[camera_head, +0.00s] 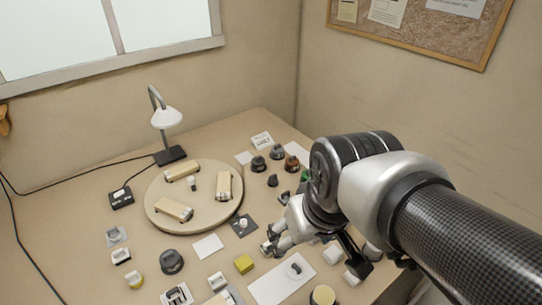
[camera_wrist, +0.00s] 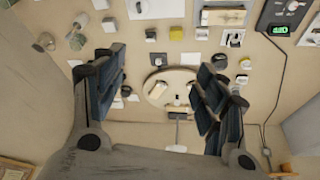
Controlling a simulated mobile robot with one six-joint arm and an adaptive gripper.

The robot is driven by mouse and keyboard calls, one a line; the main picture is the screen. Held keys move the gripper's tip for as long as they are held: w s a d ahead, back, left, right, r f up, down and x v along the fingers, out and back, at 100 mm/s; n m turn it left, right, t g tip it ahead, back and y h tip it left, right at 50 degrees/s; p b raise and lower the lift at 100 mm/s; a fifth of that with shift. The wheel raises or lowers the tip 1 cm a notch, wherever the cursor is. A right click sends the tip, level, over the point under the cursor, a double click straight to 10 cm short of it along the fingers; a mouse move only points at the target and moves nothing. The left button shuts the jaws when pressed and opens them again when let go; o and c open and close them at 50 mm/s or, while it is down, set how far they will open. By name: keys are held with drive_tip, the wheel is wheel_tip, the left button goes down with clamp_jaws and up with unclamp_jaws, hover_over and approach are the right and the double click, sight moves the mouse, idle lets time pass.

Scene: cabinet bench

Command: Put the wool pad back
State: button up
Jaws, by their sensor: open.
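I cannot tell for certain which item is the wool pad. A small yellow block (camera_head: 244,263) lies on the bench in front of the round board, and flat white pieces (camera_head: 208,246) lie near it. My gripper (camera_head: 275,243) is over the bench, right of the round board and beside a white plate (camera_head: 268,288) with a grey piece on it. In the wrist view my gripper (camera_wrist: 163,60) has its dark fingers spread wide, with nothing between them but the bench far below. My arm hides part of the bench's right side.
The round board (camera_head: 155,218) carries several blocks and a small pale piece. A desk lamp (camera_head: 166,118) stands behind it, with a cable running left. Dark round items (camera_head: 258,164) sit at the back right. A device with a green display (camera_wrist: 280,30) shows in the wrist view.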

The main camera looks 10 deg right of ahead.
drive_tip(key=s, duration=0.6)
drive_tip(key=shift+s+d+m, duration=0.2)
drive_tip(key=shift+s+m, duration=0.1)
drive_tip(key=shift+m, duration=0.1)
idle(0.9)
